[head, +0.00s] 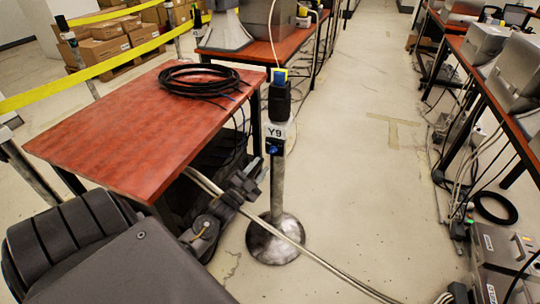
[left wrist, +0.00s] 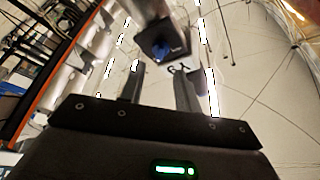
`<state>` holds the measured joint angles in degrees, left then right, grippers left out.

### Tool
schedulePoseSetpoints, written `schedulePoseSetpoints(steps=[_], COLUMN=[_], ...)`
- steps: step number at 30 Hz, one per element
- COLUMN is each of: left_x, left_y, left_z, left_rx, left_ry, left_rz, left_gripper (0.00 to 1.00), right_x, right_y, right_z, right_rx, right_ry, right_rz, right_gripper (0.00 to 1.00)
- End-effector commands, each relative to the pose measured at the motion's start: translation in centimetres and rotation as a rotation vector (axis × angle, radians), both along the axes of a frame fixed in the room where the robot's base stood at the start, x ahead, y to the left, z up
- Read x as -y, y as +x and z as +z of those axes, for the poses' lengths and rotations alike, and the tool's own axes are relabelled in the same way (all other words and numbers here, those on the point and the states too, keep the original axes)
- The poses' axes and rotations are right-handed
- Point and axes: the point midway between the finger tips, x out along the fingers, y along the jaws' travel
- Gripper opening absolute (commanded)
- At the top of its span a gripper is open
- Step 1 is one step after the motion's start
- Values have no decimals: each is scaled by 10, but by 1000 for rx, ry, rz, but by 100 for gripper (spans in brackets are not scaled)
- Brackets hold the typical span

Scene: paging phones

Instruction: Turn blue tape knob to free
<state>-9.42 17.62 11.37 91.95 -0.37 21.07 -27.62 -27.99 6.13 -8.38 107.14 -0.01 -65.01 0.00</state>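The blue knob (head: 273,147) sits on a small dark block just below the white "Y9" label (head: 276,131) on an upright post (head: 278,188). In the left wrist view the blue knob (left wrist: 157,52) shows on a dark square face, beyond the fingertips. My left gripper (head: 259,170) is just below and left of the knob in the head view. In the left wrist view the left gripper (left wrist: 159,72) has its two fingers apart with nothing between them. No contact with the knob is visible. The knob's exact turn setting is too small to read. My right gripper is not in view.
A red-brown table (head: 135,130) with a coiled black cable (head: 200,80) stands left of the post. A yellow tape (head: 100,67) crosses behind it. Pale cables run low across the floor by the round post base (head: 275,240). Open floor (head: 350,170) lies right of the post.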

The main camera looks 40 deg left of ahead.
Motion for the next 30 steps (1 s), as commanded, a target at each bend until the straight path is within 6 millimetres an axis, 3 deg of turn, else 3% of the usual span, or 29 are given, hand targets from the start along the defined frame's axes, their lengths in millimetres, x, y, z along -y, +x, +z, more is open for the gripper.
schedulePoseSetpoints(steps=[3, 10, 23, 30], left_x=[-2, -3, -3, -3], left_y=[23, 55, 65, 65], left_z=[7, 15, 18, 18], left_rx=[2, 0, -2, -1], left_ry=[0, -1, -1, -1], left_rz=[1, 0, -1, 0], left_gripper=[33, 33, 33, 4], right_x=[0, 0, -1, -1], right_y=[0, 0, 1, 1], right_z=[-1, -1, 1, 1], right_rx=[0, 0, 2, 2], right_ry=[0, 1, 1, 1], right_rz=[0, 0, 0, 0], right_gripper=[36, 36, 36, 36])
